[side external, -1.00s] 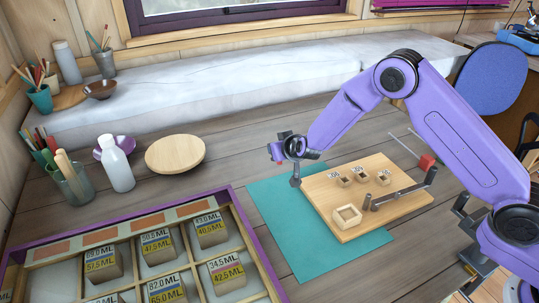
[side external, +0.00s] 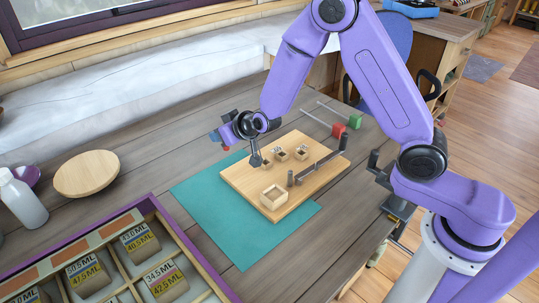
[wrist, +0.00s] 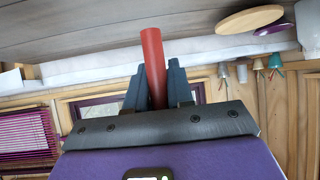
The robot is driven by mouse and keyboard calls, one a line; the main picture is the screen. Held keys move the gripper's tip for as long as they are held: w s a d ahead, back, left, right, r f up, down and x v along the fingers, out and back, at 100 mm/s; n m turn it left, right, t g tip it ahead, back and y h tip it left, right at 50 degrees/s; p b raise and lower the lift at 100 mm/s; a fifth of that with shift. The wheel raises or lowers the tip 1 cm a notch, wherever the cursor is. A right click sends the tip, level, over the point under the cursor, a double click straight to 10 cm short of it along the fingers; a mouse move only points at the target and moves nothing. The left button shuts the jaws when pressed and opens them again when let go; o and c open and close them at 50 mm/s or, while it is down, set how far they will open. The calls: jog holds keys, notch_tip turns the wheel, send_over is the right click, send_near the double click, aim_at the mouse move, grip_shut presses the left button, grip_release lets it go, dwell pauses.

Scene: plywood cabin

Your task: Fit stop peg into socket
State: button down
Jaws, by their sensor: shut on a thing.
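My gripper (side external: 219,138) is raised above the table, by the back left edge of the wooden board (side external: 240,179), pointing left. In the wrist view its dark fingers (wrist: 157,88) are shut on a red cylindrical peg (wrist: 152,48), which sticks out past the fingertips. Only a small red bit of the peg (side external: 226,148) shows from the side. The board carries a larger square wooden socket (side external: 273,198) near its front and several small ones, such as one (side external: 301,153) at the back. I cannot tell which socket matches the peg. The peg is clear of the board.
A dark bar on posts (side external: 318,166) stands along the board's right side. Red (side external: 338,130) and green (side external: 354,121) blocks lie behind it, near a thin rod. A teal mat (side external: 245,248) lies under the board. A divided tray (side external: 160,215) and a round wooden plate (side external: 86,174) are left.

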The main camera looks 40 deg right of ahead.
jog(key=s+d+r+n+g+y, duration=0.2)
jog(key=d+n+y, duration=0.35)
jog(key=d, duration=0.35)
jog(key=s+d+n+g+y, duration=0.2)
jog(key=s+d+n, duration=0.15)
jog(key=s, duration=0.45)
jog(key=s+d+n+g+y, duration=0.2)
jog(key=s+d+n+g, duration=0.15)
jog(key=s, duration=0.35)
send_over(278, 155)
jog(key=s, duration=0.1)
jog(key=shift+t, duration=0.35)
notch_tip(278, 155, down, 10)
jog(key=shift+r, duration=0.15)
jog(key=shift+w+f, duration=0.55)
jog(key=shift+f, duration=1.6)
jog(key=shift+f, duration=0.1)
